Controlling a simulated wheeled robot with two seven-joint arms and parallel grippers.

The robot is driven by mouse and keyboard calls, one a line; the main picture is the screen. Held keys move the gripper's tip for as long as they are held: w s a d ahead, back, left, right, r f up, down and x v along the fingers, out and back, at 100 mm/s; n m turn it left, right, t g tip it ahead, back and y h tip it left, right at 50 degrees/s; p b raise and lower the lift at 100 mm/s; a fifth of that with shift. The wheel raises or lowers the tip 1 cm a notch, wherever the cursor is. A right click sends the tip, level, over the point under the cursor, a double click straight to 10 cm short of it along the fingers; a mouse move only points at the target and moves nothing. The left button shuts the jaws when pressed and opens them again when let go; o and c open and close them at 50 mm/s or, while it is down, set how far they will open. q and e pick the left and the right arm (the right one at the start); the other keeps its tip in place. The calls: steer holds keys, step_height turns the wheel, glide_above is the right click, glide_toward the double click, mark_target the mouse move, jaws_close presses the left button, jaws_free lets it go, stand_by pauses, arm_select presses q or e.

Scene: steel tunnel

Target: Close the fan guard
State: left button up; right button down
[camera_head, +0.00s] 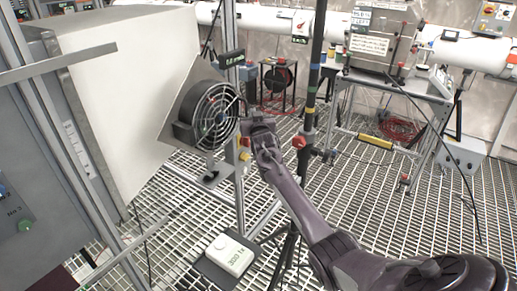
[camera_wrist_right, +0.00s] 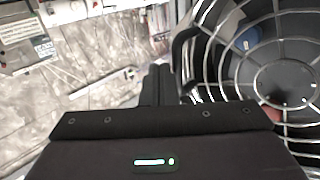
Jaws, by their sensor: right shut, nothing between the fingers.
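My right gripper (camera_head: 262,132) is just right of the guard, shut and empty. In the right wrist view the shut fingers (camera_wrist_right: 157,84) point forward, with the guard (camera_wrist_right: 283,75) close on their right and the dark housing (camera_wrist_right: 190,48) behind its wires. Contact with the guard cannot be made out. My left gripper is not in view.
A metal post (camera_head: 238,170) with coloured knobs stands between fan and arm. A dark pole (camera_head: 312,75) rises right of the gripper. A large pale cabinet (camera_head: 120,85) stands left. A white box (camera_head: 229,254) lies low in front.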

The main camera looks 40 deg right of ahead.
steer(key=shift+w+r, duration=0.1)
steer(key=shift+w, duration=0.15)
stand_by(0.4)
